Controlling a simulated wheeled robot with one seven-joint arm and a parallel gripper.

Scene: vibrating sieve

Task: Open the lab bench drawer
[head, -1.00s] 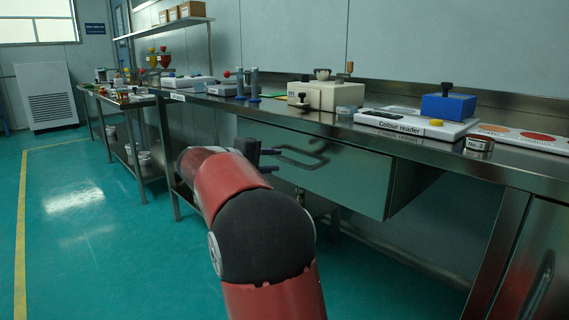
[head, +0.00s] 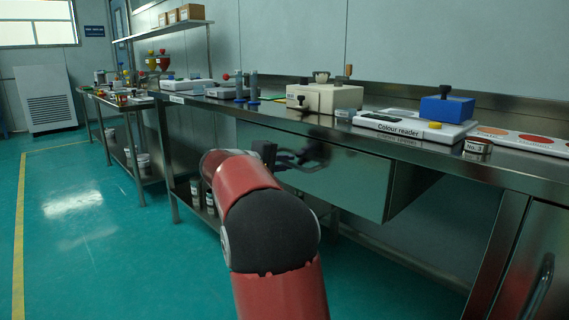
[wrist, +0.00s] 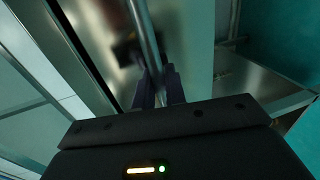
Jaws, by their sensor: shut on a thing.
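The lab bench drawer (head: 345,180) has a shiny metal front and hangs under the steel bench top. Its bar handle (head: 312,156) is on the front face, partly hidden by my gripper. My gripper (head: 285,158) is at the handle and shut on it. In the wrist view, the handle (wrist: 146,35) is a grey bar running down between the two dark fingers of my gripper (wrist: 160,88). I cannot tell whether the drawer front stands out from its closed position.
The bench top (head: 400,150) above carries a colour reader (head: 415,127), a beige box (head: 325,97) and a small tin (head: 478,146). A bench leg (head: 497,255) and a cabinet (head: 540,270) stand at right. The floor at left is clear.

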